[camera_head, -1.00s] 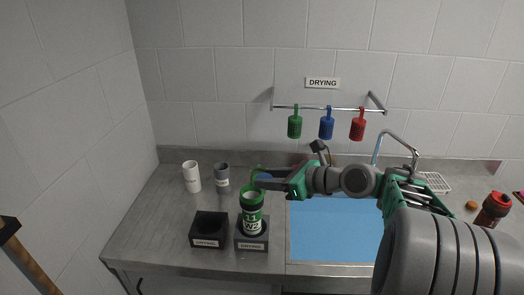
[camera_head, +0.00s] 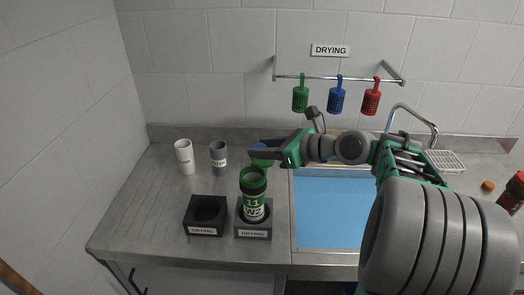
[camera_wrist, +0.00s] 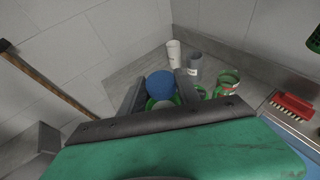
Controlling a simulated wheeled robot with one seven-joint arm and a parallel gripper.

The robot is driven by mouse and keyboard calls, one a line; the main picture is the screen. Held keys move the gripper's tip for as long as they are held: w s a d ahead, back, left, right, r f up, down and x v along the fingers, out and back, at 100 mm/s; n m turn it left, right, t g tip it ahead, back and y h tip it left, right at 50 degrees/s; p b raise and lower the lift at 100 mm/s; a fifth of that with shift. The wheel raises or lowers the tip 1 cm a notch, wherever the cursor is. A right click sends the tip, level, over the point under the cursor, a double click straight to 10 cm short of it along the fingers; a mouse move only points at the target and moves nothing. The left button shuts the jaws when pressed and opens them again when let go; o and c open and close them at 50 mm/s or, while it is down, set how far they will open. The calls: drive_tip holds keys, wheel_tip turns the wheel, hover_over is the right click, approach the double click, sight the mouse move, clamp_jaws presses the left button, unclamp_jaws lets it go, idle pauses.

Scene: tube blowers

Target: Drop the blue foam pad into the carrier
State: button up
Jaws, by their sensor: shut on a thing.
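The blue foam pad (camera_wrist: 160,84) is a round blue piece between the two fingers of my gripper (camera_wrist: 161,90) in the wrist view. My gripper is shut on it. In the head view the pad shows as a small blue patch (camera_head: 258,147) at my fingertips (camera_head: 253,154). The carrier (camera_head: 254,207), marked 11 W2 with a green and dark top, stands upright in a dark block. Its top is below my fingertips in the head view. In the wrist view a green rim (camera_wrist: 164,104) shows just below the pad, partly covered by it and the gripper.
An empty dark DRYING block (camera_head: 206,230) stands left of the carrier's block (camera_head: 252,232). A white cup (camera_head: 184,157), a grey cup (camera_head: 219,158) and a green container (camera_wrist: 229,80) stand behind. The blue-bottomed sink (camera_head: 335,215) is to the right. Coloured baskets hang from a wall rail (camera_head: 340,79).

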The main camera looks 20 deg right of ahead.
wheel_tip(320, 180, down, 2)
drive_tip(key=shift+f+b, duration=0.1)
drive_tip(key=shift+b, duration=0.9)
drive_tip(key=o, duration=1.4)
drive_tip(key=shift+c, duration=0.2)
drive_tip(key=shift+s, duration=0.1)
drive_tip(key=v, duration=0.7)
drive_tip(key=shift+s+d+r+p, duration=0.2)
drive_tip(key=shift+s+r+p, duration=0.05)
drive_tip(key=shift+p, duration=0.2)
